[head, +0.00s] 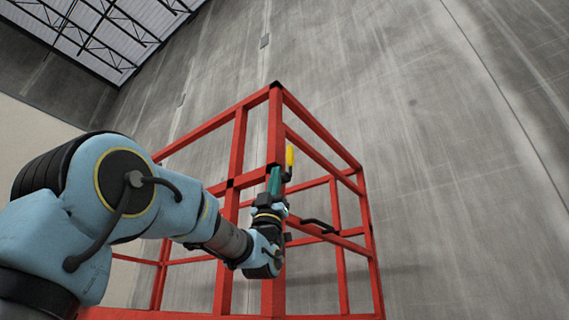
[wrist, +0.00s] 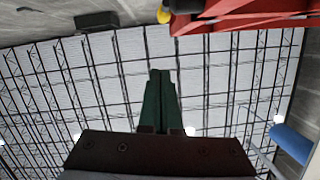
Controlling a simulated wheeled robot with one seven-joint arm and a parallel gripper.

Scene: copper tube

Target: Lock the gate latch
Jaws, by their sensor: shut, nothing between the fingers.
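The gate latch shows in the head view as a yellow handle (head: 290,157) on a dark mount, at the upper part of a red corner post. In the wrist view a yellow piece (wrist: 163,14) shows at the top edge beside the red frame, mostly cut off. My gripper (head: 275,172) points upward in front of the post, with its green fingertips just left of and a little below the yellow handle. In the wrist view my gripper (wrist: 160,74) has its green fingers together and empty. Whether it touches the post or latch is unclear.
The red cage frame (head: 323,131) of posts and rails surrounds the latch. A black bent handle (head: 318,225) sits on a lower rail, right of my wrist. A grey concrete wall (head: 460,160) stands behind. The air above my fingertips looks clear in the wrist view.

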